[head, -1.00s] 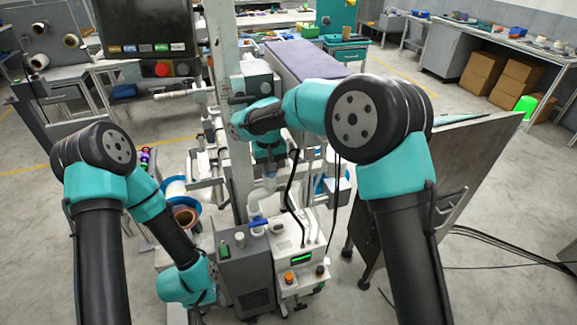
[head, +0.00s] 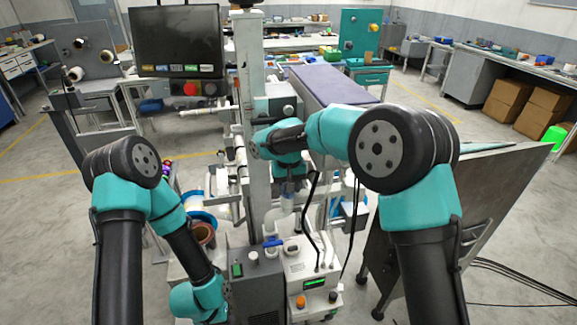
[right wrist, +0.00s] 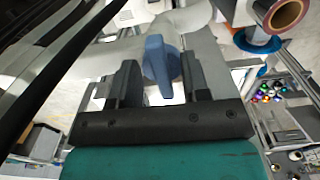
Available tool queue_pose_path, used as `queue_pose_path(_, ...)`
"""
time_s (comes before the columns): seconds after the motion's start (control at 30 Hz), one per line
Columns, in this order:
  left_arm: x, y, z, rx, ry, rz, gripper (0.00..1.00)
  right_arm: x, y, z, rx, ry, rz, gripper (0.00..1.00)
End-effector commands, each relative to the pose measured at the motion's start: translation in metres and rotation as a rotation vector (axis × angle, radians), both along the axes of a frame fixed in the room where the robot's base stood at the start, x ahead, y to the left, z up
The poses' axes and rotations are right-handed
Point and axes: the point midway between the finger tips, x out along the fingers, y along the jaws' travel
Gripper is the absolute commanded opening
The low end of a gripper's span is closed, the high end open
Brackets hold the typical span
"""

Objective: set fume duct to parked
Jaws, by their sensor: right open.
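A blue handle (head: 273,242) sits on a pale upright pipe (head: 269,228) at the machine's front, left of the white unit. In the right wrist view, a blue handle (right wrist: 160,62) on a pale duct (right wrist: 110,57) lies between my right fingertips in the picture. My right gripper (right wrist: 160,82) is open, with gaps beside the handle; I see no clear contact. In the head view, the right gripper (head: 288,192) points down above and slightly right of the handle. My left arm reaches down at the lower left; its gripper does not show.
A white unit (head: 312,262) with orange and black knobs and a grey box (head: 255,283) stand close below. A tall post (head: 250,110) rises behind. A reel (head: 203,234) is at the left. A large tilted panel (head: 480,205) stands at the right. Dark hoses hang near the right gripper.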

Motion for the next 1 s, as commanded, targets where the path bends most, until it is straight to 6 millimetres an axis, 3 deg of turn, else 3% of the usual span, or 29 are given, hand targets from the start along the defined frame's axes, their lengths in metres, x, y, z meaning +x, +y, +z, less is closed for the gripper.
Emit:
queue_pose_path(0.27,0.0,0.0,0.0,0.0,0.0,0.0,0.41,0.001,0.0,0.038,0.003,-0.003,-0.001,0.43)
queue_pose_path(0.8,0.0,0.0,0.0,0.0,0.0,0.0,0.41,0.0,0.001,0.141,0.003,-0.003,-0.001,0.43)
queue_pose_path(1.0,0.0,0.0,0.0,0.0,0.0,0.0,0.41,0.0,0.001,0.164,0.002,-0.002,0.0,0.43)
